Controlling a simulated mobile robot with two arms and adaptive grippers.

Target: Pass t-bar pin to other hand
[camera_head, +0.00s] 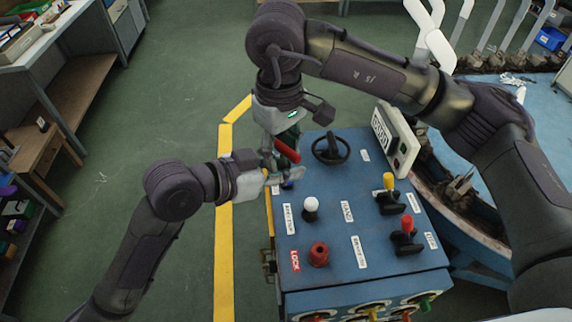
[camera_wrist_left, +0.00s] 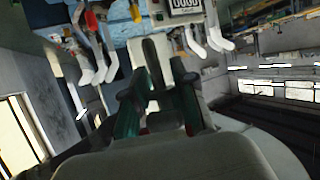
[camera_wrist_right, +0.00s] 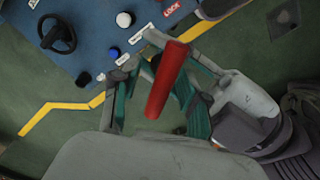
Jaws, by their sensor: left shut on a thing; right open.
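The t-bar pin shows as a red bar (camera_head: 287,151) held in the air over the far left edge of the blue control panel. It also shows large and tilted in the right wrist view (camera_wrist_right: 166,80). My left gripper (camera_head: 282,173) comes in from the left and is shut on the pin, just below the red bar. My right gripper (camera_head: 286,141) points down from above and is open. In the right wrist view its fingers lie on either side of the red bar. I cannot tell whether they touch it. The pin's lower part is hidden by the left gripper.
The blue control panel (camera_head: 330,233) lies below, with a black handwheel (camera_head: 331,148), a white knob (camera_head: 311,205), a red knob (camera_head: 319,253) and yellow and red levers. A display box (camera_head: 397,141) stands at its far right. Green floor with a yellow line (camera_head: 224,250) lies left.

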